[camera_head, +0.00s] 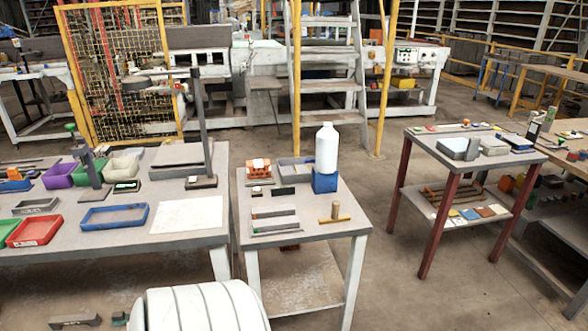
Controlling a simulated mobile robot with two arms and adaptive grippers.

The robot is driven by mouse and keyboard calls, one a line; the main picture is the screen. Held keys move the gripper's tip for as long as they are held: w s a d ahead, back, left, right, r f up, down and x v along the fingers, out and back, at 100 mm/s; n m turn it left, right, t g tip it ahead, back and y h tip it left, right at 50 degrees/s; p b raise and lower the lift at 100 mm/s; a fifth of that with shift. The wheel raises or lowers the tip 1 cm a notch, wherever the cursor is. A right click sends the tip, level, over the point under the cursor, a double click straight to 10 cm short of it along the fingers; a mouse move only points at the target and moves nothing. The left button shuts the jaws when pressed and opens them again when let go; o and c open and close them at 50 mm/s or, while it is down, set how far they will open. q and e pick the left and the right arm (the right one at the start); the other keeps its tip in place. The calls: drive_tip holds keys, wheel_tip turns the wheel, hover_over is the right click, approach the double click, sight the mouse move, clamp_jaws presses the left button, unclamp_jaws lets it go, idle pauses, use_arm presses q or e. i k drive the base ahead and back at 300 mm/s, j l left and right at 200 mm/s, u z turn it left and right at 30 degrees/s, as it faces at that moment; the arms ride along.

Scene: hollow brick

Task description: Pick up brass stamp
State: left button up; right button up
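What looks like the brass stamp (335,210) is a small, upright, tan-gold cylinder on the small middle table (300,233), near its right front part. A thin orange-brown bar (345,219) lies right by its foot; I cannot tell whether they touch. No gripper shows in the head view.
Behind the stamp a white bottle (326,148) stands on a blue block (325,181). Grey trays (275,229) lie to its left, with an orange item (259,169) farther back. A larger bench (120,238) stands at left, a red-legged table (449,215) at right.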

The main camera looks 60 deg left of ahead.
sight(336, 218)
drive_tip(key=u, duration=1.75)
drive_tip(key=i+j+z, duration=0.15)
